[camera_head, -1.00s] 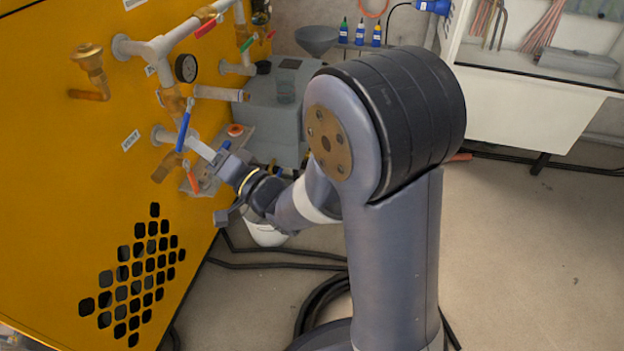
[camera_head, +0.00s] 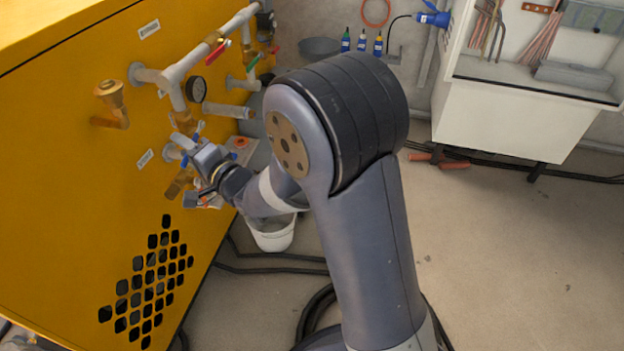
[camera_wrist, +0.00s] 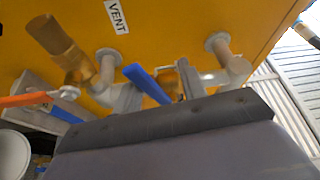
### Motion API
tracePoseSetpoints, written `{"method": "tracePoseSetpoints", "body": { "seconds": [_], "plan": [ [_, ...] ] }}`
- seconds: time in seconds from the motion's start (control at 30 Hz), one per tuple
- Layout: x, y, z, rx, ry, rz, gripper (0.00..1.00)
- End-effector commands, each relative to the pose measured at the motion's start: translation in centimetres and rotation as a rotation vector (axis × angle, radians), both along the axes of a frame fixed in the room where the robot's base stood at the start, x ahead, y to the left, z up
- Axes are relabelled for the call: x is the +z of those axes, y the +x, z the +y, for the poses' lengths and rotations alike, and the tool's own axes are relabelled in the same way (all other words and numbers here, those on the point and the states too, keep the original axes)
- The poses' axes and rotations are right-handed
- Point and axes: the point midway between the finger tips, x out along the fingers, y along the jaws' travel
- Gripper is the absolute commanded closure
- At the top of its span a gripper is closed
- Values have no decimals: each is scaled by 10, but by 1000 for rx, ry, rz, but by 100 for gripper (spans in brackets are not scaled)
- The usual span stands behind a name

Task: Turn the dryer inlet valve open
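A blue valve handle (camera_head: 199,128) shows on the pipework of the yellow cabinet, partly hidden behind my gripper. In the wrist view the blue handle (camera_wrist: 147,84) lies slanted between my grey fingers, with space around it. My gripper (camera_head: 197,177) is at the cabinet's pipe stubs with its jaws spread apart; it also shows in the wrist view (camera_wrist: 155,90). I cannot tell whether a finger touches the handle. No label naming the dryer inlet is readable. A label reading VENT (camera_wrist: 116,15) is on the yellow panel above the handle.
A red handle (camera_head: 218,52) and a green handle (camera_head: 248,68) sit higher on the pipes near a gauge (camera_head: 196,89). An orange-red handle (camera_wrist: 25,99) is at left in the wrist view. A white bucket (camera_head: 273,236) stands below. Black hoses lie on the floor.

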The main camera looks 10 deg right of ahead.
Motion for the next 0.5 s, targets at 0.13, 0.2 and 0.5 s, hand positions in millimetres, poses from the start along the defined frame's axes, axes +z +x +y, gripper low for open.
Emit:
{"method": "tracePoseSetpoints", "body": {
  "seconds": [0.13,0.2,0.5],
  "plan": [
    [13,-1,1,0,33,62,63],
    [15,-1,1,0,48,93,63],
    [14,-23,-19,-2,83,166,63]
  ]
}}
